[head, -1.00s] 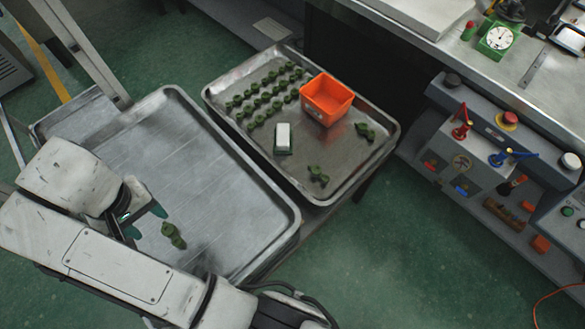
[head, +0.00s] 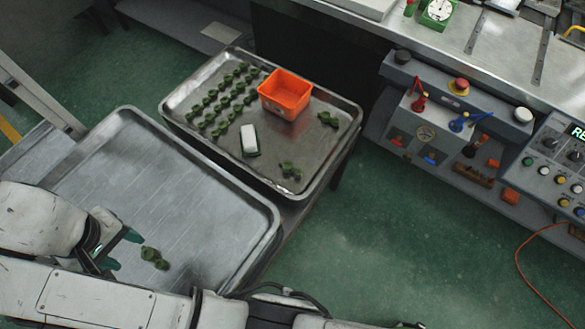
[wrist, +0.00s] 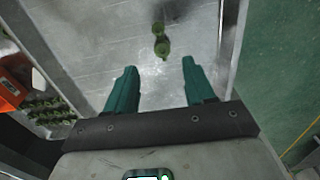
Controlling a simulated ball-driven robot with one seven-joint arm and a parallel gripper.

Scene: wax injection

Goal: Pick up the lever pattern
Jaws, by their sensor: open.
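A green lever pattern (head: 154,257) lies alone on the near metal tray (head: 190,190), by the tray's front part. It also shows in the wrist view (wrist: 161,42), beyond the fingertips and roughly between them in the picture. My gripper (head: 122,250) is just left of it in the head view, apart from it. In the wrist view my gripper (wrist: 156,80) has its two teal fingers spread with nothing between them. Part of my gripper is hidden behind my arm in the head view.
A second metal tray (head: 325,150) stands behind, holding rows of green patterns (head: 222,100), an orange bin (head: 285,94), a white block (head: 250,139) and loose green patterns (head: 290,171). A machine with levers (head: 440,125) stands right. The near tray is otherwise clear.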

